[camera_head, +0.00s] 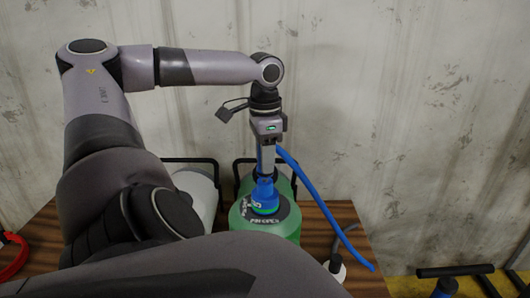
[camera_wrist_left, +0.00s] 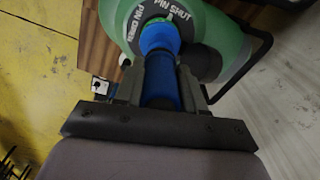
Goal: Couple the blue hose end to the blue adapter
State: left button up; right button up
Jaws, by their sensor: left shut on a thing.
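My left gripper (camera_head: 267,165) points straight down and is shut on the blue hose end (camera_wrist_left: 162,82). The blue hose (camera_head: 312,192) runs from it down to the right over the table. The blue adapter (camera_head: 264,192) stands upright on the valve of a green body marked with pin labels; it also shows in the left wrist view (camera_wrist_left: 158,38). The hose end is directly above the adapter and in line with it. They appear to meet, but I cannot tell whether they are locked together. My right gripper is not in view.
The green body (camera_head: 285,222) stands on a wooden table (camera_head: 318,222) beside a white one (camera_head: 196,190), with black handles behind. A small white and black piece (camera_head: 337,268) is at the front right. A red object (camera_head: 11,256) is at far left. A wall stands close behind.

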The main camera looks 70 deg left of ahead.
pick_arm(q)
jog(key=shift+f+b, duration=0.4)
jog(key=shift+f, duration=0.55)
dwell(0.4)
jog(key=o, duration=1.1)
jog(key=shift+o, duration=0.2)
jog(key=shift+r, duration=0.1)
